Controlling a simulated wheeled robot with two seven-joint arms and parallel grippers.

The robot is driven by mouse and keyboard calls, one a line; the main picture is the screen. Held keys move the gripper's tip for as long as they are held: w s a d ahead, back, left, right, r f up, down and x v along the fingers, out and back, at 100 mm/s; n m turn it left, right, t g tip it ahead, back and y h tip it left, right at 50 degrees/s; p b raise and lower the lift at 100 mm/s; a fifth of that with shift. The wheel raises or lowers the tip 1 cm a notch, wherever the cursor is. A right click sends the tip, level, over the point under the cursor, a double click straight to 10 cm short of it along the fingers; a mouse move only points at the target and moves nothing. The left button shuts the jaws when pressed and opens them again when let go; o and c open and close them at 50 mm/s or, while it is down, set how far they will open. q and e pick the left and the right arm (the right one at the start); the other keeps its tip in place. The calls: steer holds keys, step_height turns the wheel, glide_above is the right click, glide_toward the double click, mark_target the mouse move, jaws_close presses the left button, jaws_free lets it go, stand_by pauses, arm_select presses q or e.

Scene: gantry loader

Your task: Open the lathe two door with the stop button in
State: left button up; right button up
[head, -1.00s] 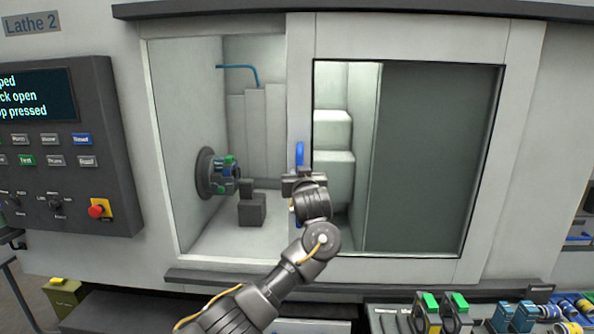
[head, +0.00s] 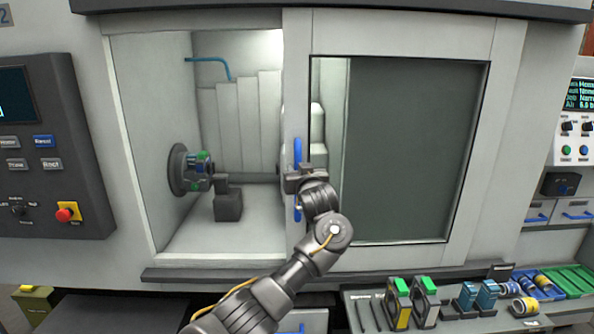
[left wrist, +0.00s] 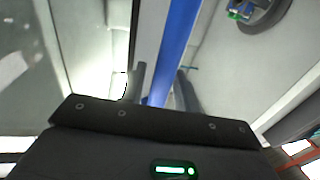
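The lathe two door (head: 300,90) is a pale sliding panel with a dark window. It stands partly open, with the work space showing to its left. Its upright blue handle (head: 298,152) is on the door's left edge. My left gripper (head: 299,172) is at the handle. In the left wrist view the blue handle (left wrist: 176,45) runs between the two fingers (left wrist: 160,92), which look closed around it. The red stop button (head: 66,212) sits on a yellow plate on the control panel at the left; whether it is in cannot be read from its shape. My right gripper is out of view.
Inside are a chuck (head: 190,170) and a dark block (head: 228,205). A ledge (head: 200,275) runs below the door. At the lower right a bench holds green and blue tools (head: 412,300) and bins (head: 570,280). Another machine's screen (head: 580,92) stands at the right.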

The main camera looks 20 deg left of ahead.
arm_select(q)
steer(key=shift+o, duration=0.6)
steer(key=b+v, duration=0.2)
steer(key=v, duration=0.9)
steer(key=shift+w, duration=0.15)
